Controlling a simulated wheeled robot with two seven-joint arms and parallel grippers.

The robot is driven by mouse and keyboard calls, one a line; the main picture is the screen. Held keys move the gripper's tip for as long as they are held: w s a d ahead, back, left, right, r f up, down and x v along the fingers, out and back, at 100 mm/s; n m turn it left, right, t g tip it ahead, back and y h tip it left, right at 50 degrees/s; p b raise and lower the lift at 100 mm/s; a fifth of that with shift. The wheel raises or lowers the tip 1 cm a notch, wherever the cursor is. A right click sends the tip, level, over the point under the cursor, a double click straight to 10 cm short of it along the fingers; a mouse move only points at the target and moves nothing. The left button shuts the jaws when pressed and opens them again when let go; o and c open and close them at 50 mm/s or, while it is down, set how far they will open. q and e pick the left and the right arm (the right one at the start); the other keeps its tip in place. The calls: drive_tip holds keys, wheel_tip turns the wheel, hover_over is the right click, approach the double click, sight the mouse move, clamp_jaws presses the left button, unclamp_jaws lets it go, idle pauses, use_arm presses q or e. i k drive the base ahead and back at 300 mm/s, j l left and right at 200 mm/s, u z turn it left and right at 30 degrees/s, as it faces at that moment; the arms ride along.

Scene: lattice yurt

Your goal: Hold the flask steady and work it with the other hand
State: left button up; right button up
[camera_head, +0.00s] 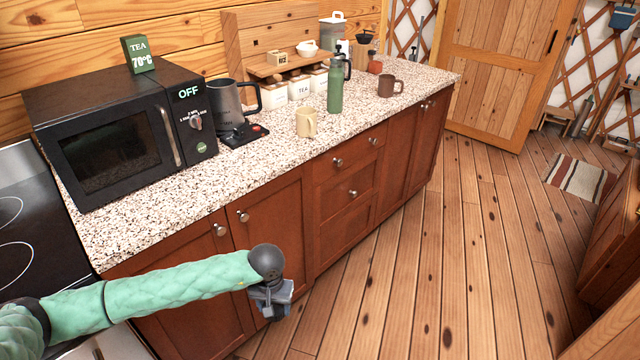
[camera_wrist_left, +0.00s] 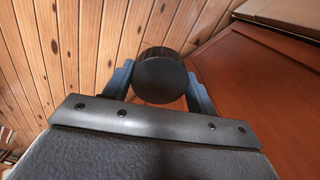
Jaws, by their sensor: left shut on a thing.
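A green flask (camera_head: 335,93) stands upright on the speckled counter, toward its front edge and right of the cream mug. A dark top with a loop shows at its upper end. My left gripper (camera_head: 273,299) is well below and left of the flask, low in front of the cabinet doors. It is shut on a black round thing (camera_wrist_left: 161,78), which sits between its two fingers in the left wrist view. It looks like a short cylinder or cap; I cannot tell exactly what it is. My right gripper is not in view.
The counter (camera_head: 255,165) also bears a cream mug (camera_head: 306,122), a brown mug (camera_head: 389,86), a dark kettle (camera_head: 228,104) and a black microwave (camera_head: 120,130). Canisters and a wooden shelf stand behind the flask. The floor (camera_head: 450,250) right of the cabinets is open.

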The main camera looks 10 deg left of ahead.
sight(335, 75)
drive_tip(key=i+l, duration=0.65)
drive_tip(key=i+l+u, duration=0.1)
drive_tip(key=i+l, duration=1.1)
drive_tip(key=l, duration=0.2)
